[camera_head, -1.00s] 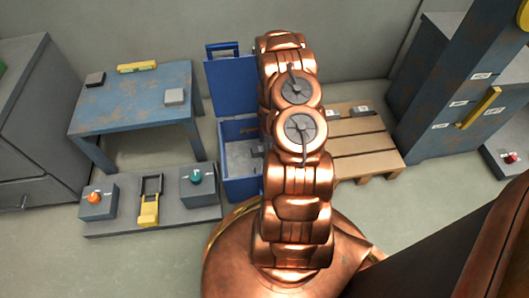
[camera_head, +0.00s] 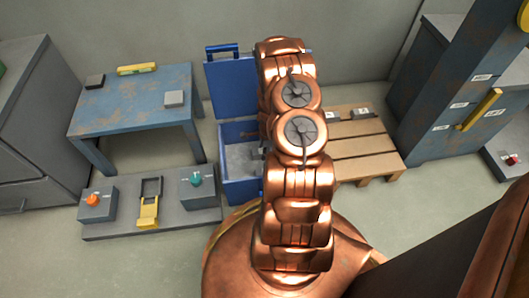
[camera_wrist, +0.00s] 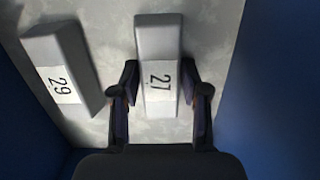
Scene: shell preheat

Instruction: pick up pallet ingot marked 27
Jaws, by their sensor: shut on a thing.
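The ingot marked 27 (camera_wrist: 158,45) is a light grey bar with a white label, seen from above in the wrist view. My gripper (camera_wrist: 160,82) is shut on it, one finger on each long side near the label. A second grey ingot, marked 29 (camera_wrist: 58,65), lies to its left at a slant, apart from my fingers. Both are seen against a grey floor between blue walls, inside the blue bin (camera_head: 241,188). In the head view my arm hides my gripper and the ingot marked 27.
The bin's blue lid (camera_head: 231,88) stands open at the back. A wooden pallet (camera_head: 365,145) with small grey ingots (camera_head: 360,113) is to the right. A blue table (camera_head: 130,100) and a low grey control panel (camera_head: 175,217) are to the left. Blue walls (camera_wrist: 285,90) stand close to my gripper.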

